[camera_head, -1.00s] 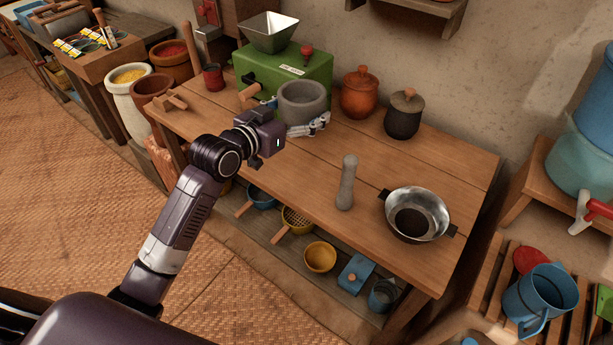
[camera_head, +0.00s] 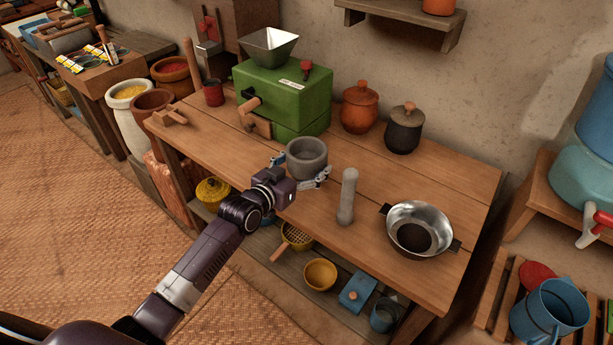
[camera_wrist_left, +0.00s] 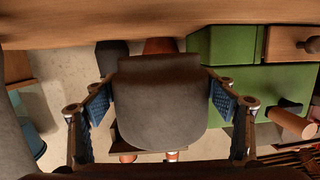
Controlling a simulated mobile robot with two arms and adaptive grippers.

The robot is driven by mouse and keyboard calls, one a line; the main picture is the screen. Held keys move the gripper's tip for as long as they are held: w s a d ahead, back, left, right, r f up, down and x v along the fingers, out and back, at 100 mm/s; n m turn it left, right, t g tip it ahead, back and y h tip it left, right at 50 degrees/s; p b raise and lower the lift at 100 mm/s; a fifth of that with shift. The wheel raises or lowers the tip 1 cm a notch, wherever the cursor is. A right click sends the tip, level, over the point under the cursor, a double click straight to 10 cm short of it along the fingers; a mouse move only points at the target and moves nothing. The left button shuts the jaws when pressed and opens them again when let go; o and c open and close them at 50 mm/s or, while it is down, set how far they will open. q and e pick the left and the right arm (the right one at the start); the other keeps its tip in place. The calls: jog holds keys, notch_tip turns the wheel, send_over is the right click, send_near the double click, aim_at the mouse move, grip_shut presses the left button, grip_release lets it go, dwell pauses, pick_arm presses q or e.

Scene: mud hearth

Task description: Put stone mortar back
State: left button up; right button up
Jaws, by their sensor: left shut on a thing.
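The stone mortar (camera_head: 306,160), a grey round bowl, is upright near the middle of the wooden table (camera_head: 400,180), in front of the green grinder. My left gripper (camera_head: 300,172) is shut on it, with a finger on each side of its wall. In the left wrist view the mortar (camera_wrist_left: 160,108) fills the middle between the blue-padded fingers of the left gripper (camera_wrist_left: 160,115). I cannot tell whether its base touches the tabletop. My right gripper is not in view.
The green grinder (camera_head: 285,97) stands behind the mortar. An orange lidded pot (camera_head: 359,108) and a dark lidded pot (camera_head: 404,130) stand at the back. A metal pan (camera_head: 419,228) is to the right. Bare tabletop lies left of the mortar and behind the pestle.

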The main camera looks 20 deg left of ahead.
pick_arm(q)
jog(key=shift+f+b, duration=0.3)
jog(key=shift+f, duration=1.85)
jog(key=o, duration=1.9)
jog(key=shift+f, duration=0.15)
jog(key=v, duration=1.2)
jog(key=shift+p, duration=0.3)
jog(key=shift+s+f, duration=0.1)
